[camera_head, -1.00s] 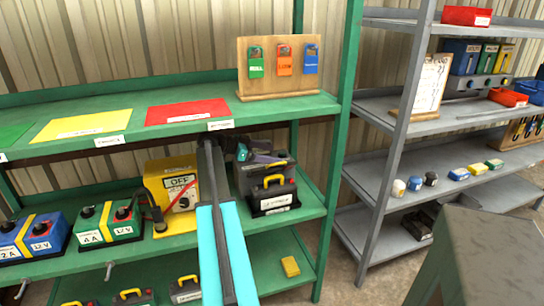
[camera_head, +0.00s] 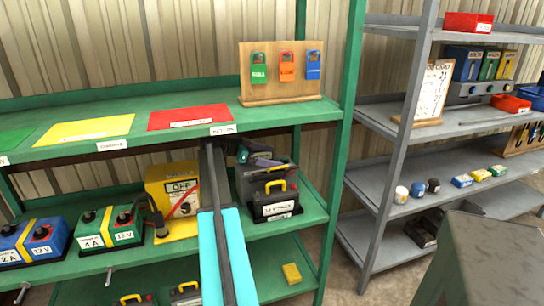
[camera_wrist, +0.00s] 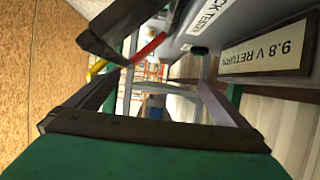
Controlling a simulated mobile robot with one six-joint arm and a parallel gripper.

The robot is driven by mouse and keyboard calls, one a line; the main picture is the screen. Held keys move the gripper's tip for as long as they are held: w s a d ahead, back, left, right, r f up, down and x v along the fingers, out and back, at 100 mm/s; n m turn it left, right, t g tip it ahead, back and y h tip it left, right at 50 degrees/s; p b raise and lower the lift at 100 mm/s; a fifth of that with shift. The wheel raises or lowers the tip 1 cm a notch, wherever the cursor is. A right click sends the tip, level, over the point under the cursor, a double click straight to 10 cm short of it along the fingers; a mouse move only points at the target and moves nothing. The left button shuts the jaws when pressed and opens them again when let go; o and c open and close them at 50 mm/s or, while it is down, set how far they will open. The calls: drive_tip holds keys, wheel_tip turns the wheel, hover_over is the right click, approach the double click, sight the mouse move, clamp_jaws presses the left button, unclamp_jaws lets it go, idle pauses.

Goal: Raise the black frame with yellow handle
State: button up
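The black frame with yellow handle (camera_head: 274,190) stands upright on the middle level of the green shelf, against the front of a dark grey box (camera_head: 245,187). It bears a white label. My gripper (camera_head: 258,156) is just above and behind the frame, over the grey box, below the upper board. In the wrist view its two fingers (camera_wrist: 155,98) are spread apart with nothing between them. A dark bar crosses the upper left there, with yellow and red pieces near it; I cannot tell whether the yellow piece is the handle. No contact with the frame shows.
The upper green board (camera_head: 60,150) lies close over my arm. A yellow OFF box (camera_head: 172,190) and green and blue boxes stand left of my arm. A yellow block (camera_head: 291,273) lies below. The right shelf post (camera_head: 335,180) is near. A grey rack (camera_head: 385,200) stands farther right.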

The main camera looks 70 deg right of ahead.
drive_tip(key=shift+w+f, duration=0.2)
drive_tip(key=shift+f, duration=0.05)
drive_tip(key=shift+w+a+r, duration=0.15)
drive_tip(key=shift+w, duration=0.2)
drive_tip(key=b+v, duration=0.1)
drive_tip(key=v, duration=1.2)
drive_tip(key=shift+s+r, duration=0.3)
drive_tip(key=shift+a, duration=0.1)
